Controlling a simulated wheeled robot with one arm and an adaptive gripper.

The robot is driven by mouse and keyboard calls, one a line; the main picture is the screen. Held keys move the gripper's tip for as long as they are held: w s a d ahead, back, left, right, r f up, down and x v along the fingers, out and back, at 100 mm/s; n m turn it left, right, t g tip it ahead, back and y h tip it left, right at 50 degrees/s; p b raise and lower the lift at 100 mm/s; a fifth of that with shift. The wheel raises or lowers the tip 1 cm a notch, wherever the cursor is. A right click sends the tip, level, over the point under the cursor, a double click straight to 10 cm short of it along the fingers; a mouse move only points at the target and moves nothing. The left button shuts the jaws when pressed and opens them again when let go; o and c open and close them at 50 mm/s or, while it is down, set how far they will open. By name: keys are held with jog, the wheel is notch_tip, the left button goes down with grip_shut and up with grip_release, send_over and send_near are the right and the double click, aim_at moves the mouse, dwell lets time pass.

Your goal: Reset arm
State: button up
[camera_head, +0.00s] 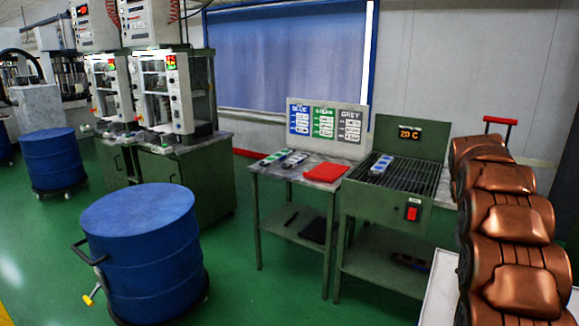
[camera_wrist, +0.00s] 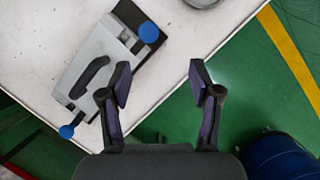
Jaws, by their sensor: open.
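My gripper (camera_wrist: 160,84) is open in the wrist view, its two dark fingers wide apart with nothing between them. It hangs over the edge of a white table (camera_wrist: 222,28), with green floor also below. A grey device (camera_wrist: 92,75) with a black handle and blue knobs lies on that table, left of the fingers and partly behind the left one. I cannot tell the height above it. In the head view my copper-coloured arm stands at the right edge, and the gripper is out of that picture.
A blue drum (camera_head: 142,245) stands front left in the head view; another drum (camera_head: 50,157) stands behind it. Green machines (camera_head: 160,92) stand at the back left. A side table (camera_head: 300,177) holds moulds and a red cloth (camera_head: 326,172). A heater (camera_head: 391,183) stands beside it.

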jog(key=s+a+r+t+p, duration=0.1)
jog(key=s+a+r, duration=0.1)
jog(key=a, duration=0.4)
jog(key=s+a+r+p, duration=0.1)
jog(key=s+a+r, duration=0.2)
jog(key=a, duration=0.2)
jog(key=s+a+f+p, duration=0.1)
jog(key=s+a, duration=0.8)
jog(key=s, duration=0.2)
jog(key=s+a+f+m+t+p, duration=0.1)
jog(key=s+a+p, duration=0.1)
jog(key=s+a, duration=0.7)
jog(key=s, duration=0.3)
jog(key=shift+s+a+f+m+t+y, duration=0.15)
jog(key=shift+a+f+m+t+y, duration=0.15)
jog(key=shift+a+f+y, duration=0.1)
